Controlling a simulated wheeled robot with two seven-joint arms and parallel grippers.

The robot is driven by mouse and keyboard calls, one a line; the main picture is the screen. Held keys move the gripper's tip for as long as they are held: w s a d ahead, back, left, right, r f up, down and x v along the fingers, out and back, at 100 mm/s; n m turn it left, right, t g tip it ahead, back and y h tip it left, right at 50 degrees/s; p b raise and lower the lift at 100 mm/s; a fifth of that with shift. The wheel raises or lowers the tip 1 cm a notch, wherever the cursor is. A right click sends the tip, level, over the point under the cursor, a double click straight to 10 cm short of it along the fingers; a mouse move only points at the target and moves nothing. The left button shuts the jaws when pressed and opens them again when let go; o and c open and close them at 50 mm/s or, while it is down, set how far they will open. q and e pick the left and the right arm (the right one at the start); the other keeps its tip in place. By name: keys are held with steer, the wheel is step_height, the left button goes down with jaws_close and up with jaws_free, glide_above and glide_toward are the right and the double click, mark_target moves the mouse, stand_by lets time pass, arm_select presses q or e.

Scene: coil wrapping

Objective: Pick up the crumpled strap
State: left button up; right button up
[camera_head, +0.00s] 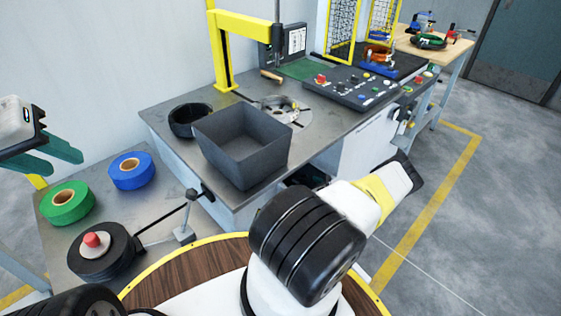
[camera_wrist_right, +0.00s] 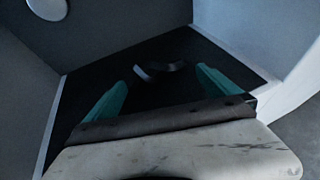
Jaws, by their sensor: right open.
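A dark curled piece that looks like the crumpled strap (camera_wrist_right: 146,73) lies on a dark floor between grey walls in the right wrist view. It is dim, and its full outline is hard to tell. My right gripper (camera_wrist_right: 161,77) is open, with its teal fingers apart on either side of the strap in that view; no contact shows. In the head view my right arm reaches to the right of the workbench's near end, and its fingers are hidden. My left gripper (camera_head: 66,163) is open and empty at the left edge, above the tape rolls.
A grey open bin (camera_head: 215,150) stands on the workbench (camera_head: 160,118) beside a black ring (camera_head: 187,121). A yellow press frame (camera_head: 222,50) and a control panel (camera_head: 350,90) stand behind. Green (camera_head: 78,208), blue (camera_head: 131,180) and black (camera_head: 105,262) rolls sit at the left.

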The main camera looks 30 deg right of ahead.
steer(key=shift+x, duration=0.95)
steer(key=shift+c, duration=0.2)
steer(key=c, duration=1)
steer(key=shift+o, duration=0.2)
